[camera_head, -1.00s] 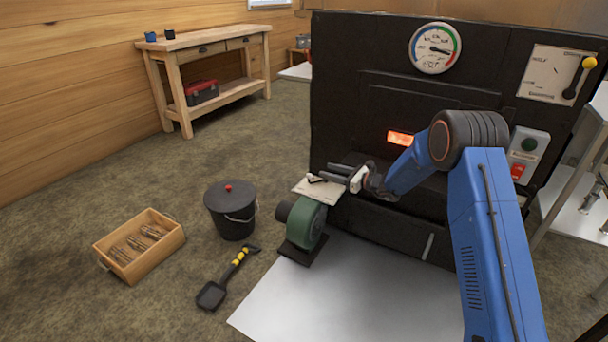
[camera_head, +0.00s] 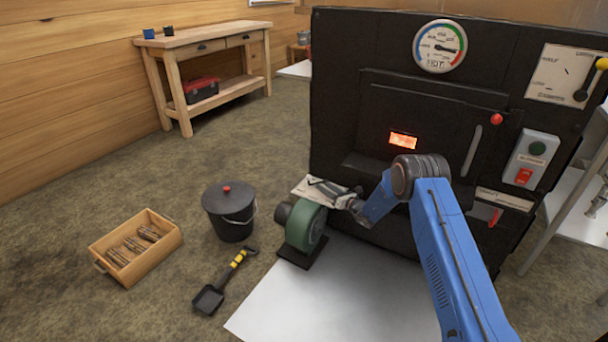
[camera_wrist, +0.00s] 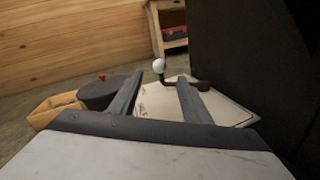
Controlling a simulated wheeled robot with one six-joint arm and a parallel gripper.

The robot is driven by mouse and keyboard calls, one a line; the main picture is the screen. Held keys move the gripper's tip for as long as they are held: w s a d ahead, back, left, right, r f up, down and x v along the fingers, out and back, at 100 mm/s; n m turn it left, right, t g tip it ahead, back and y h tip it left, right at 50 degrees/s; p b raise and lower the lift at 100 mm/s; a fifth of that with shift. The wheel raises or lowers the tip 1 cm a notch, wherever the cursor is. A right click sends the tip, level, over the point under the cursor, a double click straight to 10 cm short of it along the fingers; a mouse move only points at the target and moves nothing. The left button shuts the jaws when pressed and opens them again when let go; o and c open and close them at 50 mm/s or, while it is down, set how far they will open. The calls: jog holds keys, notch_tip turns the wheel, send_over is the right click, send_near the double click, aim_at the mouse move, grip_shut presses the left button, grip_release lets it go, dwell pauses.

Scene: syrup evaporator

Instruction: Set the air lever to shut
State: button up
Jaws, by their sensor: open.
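A pale plate with a black lever sits above the green blower at the furnace's left side. The plate (camera_head: 303,184) shows in the head view, and again in the wrist view (camera_wrist: 232,112). In the wrist view the lever's white ball knob (camera_wrist: 159,66) stands at the left, and its black arm (camera_wrist: 185,79) runs right to a pivot. My gripper (camera_head: 328,190) is at the plate in the head view and covers part of it. In the wrist view my gripper (camera_wrist: 160,78) is open, its fingers either side of the knob's line. I cannot tell whether they touch the lever.
The black furnace (camera_head: 340,110) stands close on the right. The green blower (camera_head: 304,226) is below my gripper. A lidded bucket (camera_head: 230,212), shovel (camera_head: 210,297) and wooden crate (camera_head: 137,250) stand left.

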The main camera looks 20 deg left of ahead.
jog(key=x, duration=1.5)
jog(key=shift+w+a+r, duration=0.1)
jog(key=shift+w+a, duration=0.15)
grip_shut()
